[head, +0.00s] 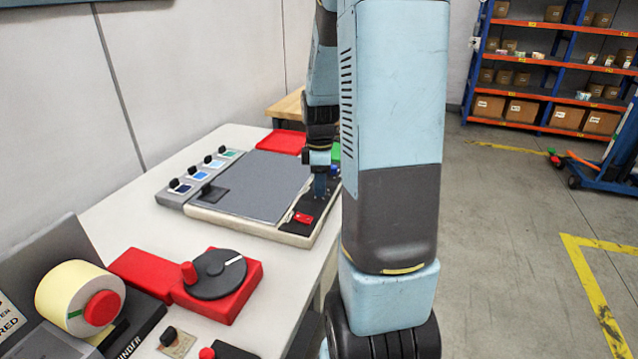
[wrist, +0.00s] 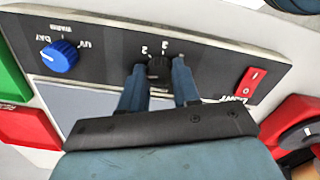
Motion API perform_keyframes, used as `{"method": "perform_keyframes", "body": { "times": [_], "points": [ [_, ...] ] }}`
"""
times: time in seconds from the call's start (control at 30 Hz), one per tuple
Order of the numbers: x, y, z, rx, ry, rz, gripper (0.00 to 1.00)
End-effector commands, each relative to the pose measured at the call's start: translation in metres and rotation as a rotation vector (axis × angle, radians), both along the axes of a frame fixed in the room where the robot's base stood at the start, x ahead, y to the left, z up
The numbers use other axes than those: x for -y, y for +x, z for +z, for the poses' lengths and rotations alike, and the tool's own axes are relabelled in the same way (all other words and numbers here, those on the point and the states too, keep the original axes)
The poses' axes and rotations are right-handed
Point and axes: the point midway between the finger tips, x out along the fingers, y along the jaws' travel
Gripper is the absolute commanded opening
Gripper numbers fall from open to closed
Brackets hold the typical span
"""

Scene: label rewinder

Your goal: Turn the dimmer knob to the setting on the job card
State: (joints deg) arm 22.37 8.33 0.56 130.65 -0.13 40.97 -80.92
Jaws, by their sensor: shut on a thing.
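The dimmer knob (wrist: 159,72) is small and black, on the dark control strip (wrist: 110,45) of the light panel. In the wrist view my gripper (wrist: 160,78) has one finger on either side of it and is shut on it. The marks 2 and 3 show beside the knob; other marks are hidden, and I cannot tell where its pointer stands. In the head view my gripper (head: 319,186) reaches down onto the right edge of the panel and hides the knob. I cannot make out a job card in either view.
A blue knob (wrist: 59,56) and a red rocker switch (wrist: 251,83) flank the dimmer knob on the strip. A red unit with a black dial (head: 218,275) and a label roll (head: 72,297) stand nearer on the white table.

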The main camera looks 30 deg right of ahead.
Motion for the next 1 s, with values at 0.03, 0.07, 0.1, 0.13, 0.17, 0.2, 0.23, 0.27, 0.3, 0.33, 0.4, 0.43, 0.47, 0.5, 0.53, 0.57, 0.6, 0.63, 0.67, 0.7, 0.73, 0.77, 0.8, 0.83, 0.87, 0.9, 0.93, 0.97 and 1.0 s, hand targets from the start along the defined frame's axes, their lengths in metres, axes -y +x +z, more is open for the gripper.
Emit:
{"method": "perform_keyframes", "body": {
  "times": [0.03,0.07,0.1,0.13,0.17,0.2,0.23,0.27,0.3,0.33,0.4,0.43,0.47,0.5,0.53,0.57,0.6,0.63,0.67,0.7,0.73,0.77,0.8,0.83,0.87,0.9,0.93,0.97,1.0],
  "points": [
    [-0.0001,-0.0004,-0.0001,-0.001,0.001,0.000,0.13],
    [-0.0001,-0.0004,-0.0001,-0.001,0.001,0.000,0.10],
    [-0.0002,-0.0005,-0.0001,-0.001,0.001,0.000,0.06],
    [-0.0002,-0.0005,-0.0001,-0.001,0.001,0.000,0.03],
    [-0.0002,-0.0005,-0.0001,-0.001,0.001,0.000,0.01],
    [-0.0034,-0.0006,-0.0001,-0.002,0.001,0.000,0.01],
    [-0.0025,-0.0006,-0.0001,-0.002,0.001,-0.001,0.01],
    [-0.0020,-0.0006,-0.0002,-0.002,0.001,-0.002,0.01],
    [-0.0016,-0.0007,-0.0002,-0.002,0.001,-0.005,0.01],
    [-0.0014,-0.0007,-0.0002,-0.003,0.002,-0.008,0.01],
    [-0.0009,-0.0007,-0.0003,-0.003,0.002,-0.020,0.01],
    [-0.0008,-0.0008,-0.0003,-0.003,0.002,-0.028,0.01],
    [-0.0007,-0.0008,-0.0003,-0.003,0.002,-0.039,0.01],
    [-0.0006,-0.0009,-0.0003,-0.003,0.002,-0.054,0.01],
    [-0.0006,-0.0009,-0.0003,-0.003,0.002,-0.067,0.01],
    [-0.0006,-0.0009,-0.0003,-0.003,0.002,-0.083,0.01],
    [-0.0006,-0.0009,-0.0004,-0.003,0.002,-0.106,0.01],
    [-0.0007,-0.0010,-0.0004,-0.003,0.002,-0.124,0.01],
    [-0.0007,-0.0010,-0.0004,-0.003,0.002,-0.146,0.01],
    [-0.0007,-0.0010,-0.0004,-0.003,0.002,-0.176,0.01],
    [-0.0007,-0.0010,-0.0004,-0.003,0.002,-0.199,0.01],
    [-0.0006,-0.0010,-0.0004,-0.003,0.001,-0.225,0.01],
    [-0.0006,-0.0012,-0.0004,-0.003,0.001,-0.261,0.01],
    [-0.0006,-0.0012,-0.0005,-0.003,0.001,-0.289,0.01],
    [-0.0006,-0.0012,-0.0005,-0.004,0.001,-0.317,0.01],
    [-0.0006,-0.0013,-0.0005,-0.004,0.001,-0.355,0.01],
    [-0.0006,-0.0013,-0.0005,-0.004,0.001,-0.384,0.01],
    [-0.0006,-0.0013,-0.0005,-0.004,0.001,-0.413,0.01],
    [-0.0007,-0.0013,-0.0005,-0.004,0.001,-0.451,0.01]
  ]
}}
